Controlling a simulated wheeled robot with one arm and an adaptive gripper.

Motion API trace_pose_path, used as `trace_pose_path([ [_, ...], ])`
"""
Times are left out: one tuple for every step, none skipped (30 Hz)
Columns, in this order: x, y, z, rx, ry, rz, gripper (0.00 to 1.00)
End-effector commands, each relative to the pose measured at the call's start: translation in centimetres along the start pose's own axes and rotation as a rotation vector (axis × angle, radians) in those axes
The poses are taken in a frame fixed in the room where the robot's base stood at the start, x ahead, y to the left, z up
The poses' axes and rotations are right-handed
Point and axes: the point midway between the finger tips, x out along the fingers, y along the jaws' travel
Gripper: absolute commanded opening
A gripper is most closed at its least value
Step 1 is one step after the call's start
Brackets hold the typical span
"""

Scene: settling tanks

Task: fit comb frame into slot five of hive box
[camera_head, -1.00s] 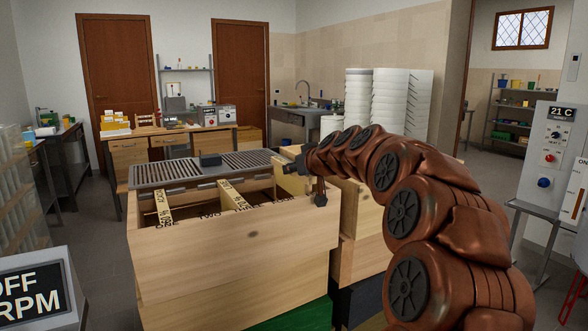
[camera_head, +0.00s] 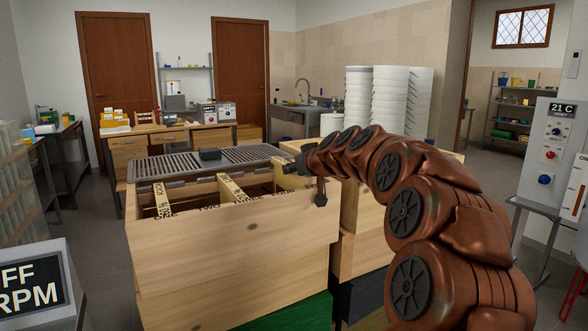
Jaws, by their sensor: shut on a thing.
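The hive box (camera_head: 225,250) is an open-topped pale wooden box in front of me. Light frame bars with dark lettering, such as one comb frame (camera_head: 235,190), lie across its inside, with gaps between them. My gripper (camera_head: 306,186) is over the right end of the box and shut, one dark finger hanging by the front wall's top edge. It holds a comb frame that the front wall and the gripper mostly hide. I cannot tell which slot it lines up with or how deep it sits.
More wooden boxes (camera_head: 362,225) stand close on the right, white stacked tubs (camera_head: 390,100) behind. A machine with a display (camera_head: 35,290) is at lower left.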

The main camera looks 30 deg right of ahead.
Motion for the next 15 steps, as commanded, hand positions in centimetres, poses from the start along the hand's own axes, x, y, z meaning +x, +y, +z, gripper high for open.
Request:
trace_pose_path([
  [0.02,0.02,0.06,0.0,0.002,0.001,0.0],
  [0.04,0.01,0.11,0.0,0.002,0.001,0.0],
  [0.07,0.01,0.19,0.0,0.002,0.001,0.0],
  [0.09,0.01,0.23,0.0,0.002,0.001,0.0],
  [0.11,0.01,0.29,0.0,0.002,0.001,0.0],
  [0.14,0.01,0.35,0.0,0.002,0.001,0.0],
  [0.17,0.01,0.42,0.0,0.002,0.001,0.0],
  [0.19,0.0,0.46,0.0,0.002,0.001,0.0],
  [0.22,0.01,0.53,0.0,0.002,0.001,0.0],
  [0.24,0.01,0.58,0.0,0.002,0.001,0.0],
  [0.26,0.01,0.64,0.0,0.002,0.001,0.0],
  [0.29,0.0,0.71,0.0,0.002,0.001,0.0],
  [0.32,0.0,0.77,0.0,0.002,0.001,0.0],
  [0.33,0.0,0.81,0.0,0.002,0.001,0.0],
  [0.37,0.0,0.88,0.0,0.002,0.001,0.0],
])
